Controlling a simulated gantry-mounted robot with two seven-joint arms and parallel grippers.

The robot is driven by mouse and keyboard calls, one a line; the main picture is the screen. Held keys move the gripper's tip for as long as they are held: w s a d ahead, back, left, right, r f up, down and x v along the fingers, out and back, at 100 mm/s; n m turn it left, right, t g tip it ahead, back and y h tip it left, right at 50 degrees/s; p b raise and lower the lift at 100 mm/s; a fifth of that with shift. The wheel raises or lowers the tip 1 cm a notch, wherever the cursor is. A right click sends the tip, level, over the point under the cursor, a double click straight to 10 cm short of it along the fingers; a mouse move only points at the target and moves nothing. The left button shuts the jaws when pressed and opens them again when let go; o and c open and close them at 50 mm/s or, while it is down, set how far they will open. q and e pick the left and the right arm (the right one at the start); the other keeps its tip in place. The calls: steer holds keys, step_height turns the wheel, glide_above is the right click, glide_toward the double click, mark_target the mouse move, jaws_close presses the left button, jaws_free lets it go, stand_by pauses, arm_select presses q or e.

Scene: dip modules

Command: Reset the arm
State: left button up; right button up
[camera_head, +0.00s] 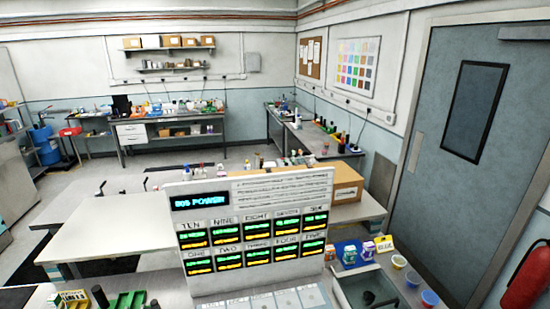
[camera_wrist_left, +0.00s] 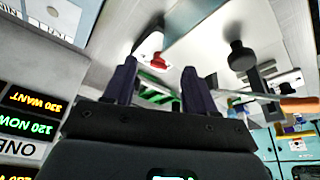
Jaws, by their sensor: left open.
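My left gripper (camera_wrist_left: 157,88) shows in the left wrist view with its two dark fingers apart. Nothing is held between them. Beyond the gap are a green rack-like item (camera_wrist_left: 157,98) and a small red object (camera_wrist_left: 157,61), both apart from the fingers. The left gripper cannot be made out in the head view. My right gripper is in neither view. A white panel (camera_head: 245,280) with rows of lit green and yellow displays stands front and centre in the head view. Its displays (camera_wrist_left: 33,128) also show, upside down, at the left of the wrist view.
A cardboard box (camera_head: 347,183) stands behind the panel. To its right are a grey basin (camera_head: 365,290), small cartons (camera_head: 368,250) and several cups (camera_head: 430,298). A green tray (camera_head: 127,300) lies front left. The white table (camera_head: 120,230) behind has bare room.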

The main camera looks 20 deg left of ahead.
arm_select(q)
steer(key=s+d+r+m+h+p, duration=0.1)
steer(key=s+d+r+m, duration=0.2)
steer(key=s+d, duration=0.3)
steer(key=s+d+r+m+t+h+p, duration=0.1)
steer(key=s+d+r+m, duration=0.3)
steer(key=d, duration=0.9)
steer(key=s+d+r+m+h+p, duration=0.1)
steer(key=s+d+r+m+p, duration=0.1)
steer(key=s+d+r+m, duration=0.2)
steer(key=s+d+m, duration=0.3)
steer(key=s+d, duration=0.2)
steer(key=shift+s+d+t+h, duration=0.3)
